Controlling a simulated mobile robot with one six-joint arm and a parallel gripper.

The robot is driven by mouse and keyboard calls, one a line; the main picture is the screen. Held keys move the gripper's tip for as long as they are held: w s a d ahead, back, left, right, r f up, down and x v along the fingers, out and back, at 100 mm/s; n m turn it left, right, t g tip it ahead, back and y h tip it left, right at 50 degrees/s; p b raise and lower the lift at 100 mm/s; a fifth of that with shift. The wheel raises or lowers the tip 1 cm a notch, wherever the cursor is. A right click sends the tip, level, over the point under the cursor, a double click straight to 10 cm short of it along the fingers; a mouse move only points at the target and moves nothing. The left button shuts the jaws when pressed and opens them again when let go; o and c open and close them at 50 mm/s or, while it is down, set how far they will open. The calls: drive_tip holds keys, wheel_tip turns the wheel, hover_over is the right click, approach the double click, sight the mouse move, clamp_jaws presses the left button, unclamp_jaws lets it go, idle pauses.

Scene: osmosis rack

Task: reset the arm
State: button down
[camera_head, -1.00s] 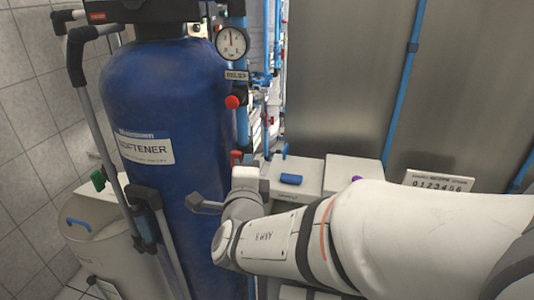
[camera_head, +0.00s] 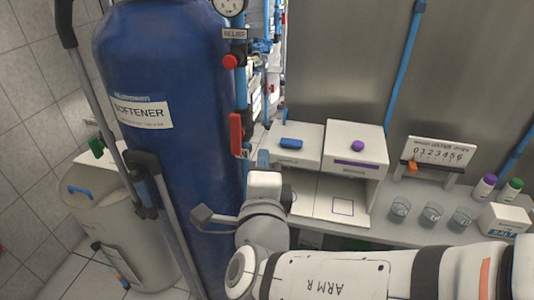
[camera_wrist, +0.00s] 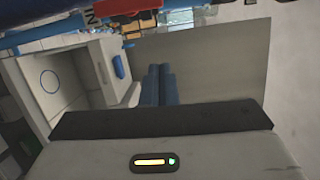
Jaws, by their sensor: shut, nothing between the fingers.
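My arm reaches in from the lower right of the head view, with its wrist bent beside the blue softener tank (camera_head: 175,190). My gripper (camera_head: 263,158) points away from the head camera, and its fingertips show as a small blue-grey stub above the white gripper body. In the wrist view the two dark blue-grey fingers (camera_wrist: 159,84) lie close together, shut and empty. The grey wall panel (camera_wrist: 215,60) lies beyond them.
Right of my gripper stand two white boxes, one with a blue handle (camera_head: 291,143), one with a purple knob (camera_head: 358,146). Several clear cups (camera_head: 432,215) stand on the counter beside a number card (camera_head: 440,152). A red valve lever (camera_head: 236,135) is close to my gripper.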

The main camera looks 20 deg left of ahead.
idle(0.4)
drive_tip(key=w+d+f+m+g+h, duration=0.2)
drive_tip(key=w+d+f+m+h, duration=0.15)
drive_tip(key=d+m+h, duration=0.45)
drive_tip(key=w+d+f+m+g+h, duration=0.2)
drive_tip(key=w+d+m+h, duration=0.15)
drive_tip(key=d+m, duration=0.8)
drive_tip(key=s+d+f+n+g+y, duration=0.1)
drive_tip(key=s+d+f+n+g, duration=0.1)
drive_tip(key=n, duration=0.9)
drive_tip(key=s+d+f+n+g+y, duration=0.2)
drive_tip(key=s+d+n+g, duration=0.2)
drive_tip(key=d+n, duration=0.3)
drive_tip(key=s+d+f+n+g+y, duration=0.1)
drive_tip(key=s+d+f+n+g, duration=0.1)
drive_tip(key=n, duration=1.4)
drive_tip(key=s+d+g, duration=0.1)
drive_tip(key=d+g, duration=0.1)
drive_tip(key=shift+d+f, duration=0.25)
drive_tip(key=shift+d, duration=0.05)
drive_tip(key=shift+a, duration=0.1)
